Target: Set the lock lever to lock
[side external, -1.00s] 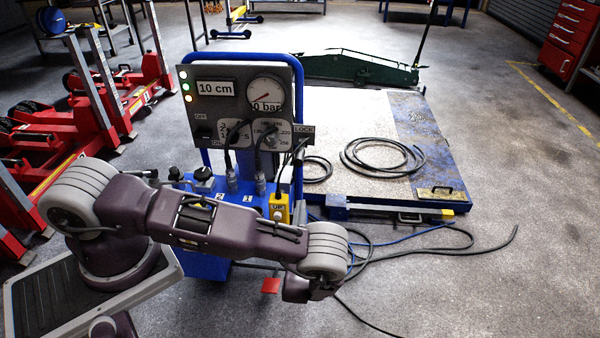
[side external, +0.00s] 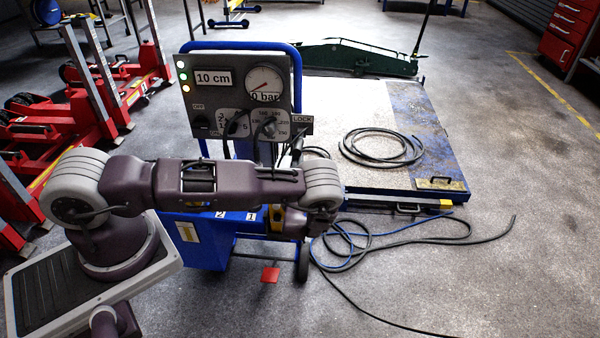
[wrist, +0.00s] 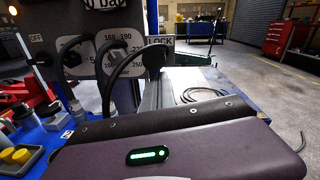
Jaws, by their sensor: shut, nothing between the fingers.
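The LOCK label (side external: 302,119) is at the right edge of the grey control panel (side external: 225,85). It also shows in the wrist view (wrist: 160,41). Just below it there, a dark rounded part (wrist: 154,60) looks like the lock lever, but its setting cannot be made out. In the side view my arm stretches across the lower front of the trolley. The purple body of my gripper (wrist: 165,150) fills the bottom of the wrist view, lower than the label. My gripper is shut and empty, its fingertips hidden. I see no contact with the lever.
Black hoses (wrist: 118,65) loop in front of the panel beside the label. The lift platform (side external: 350,105) carries a coiled hose (side external: 382,148). Loose cables (side external: 430,240) lie on the floor at right.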

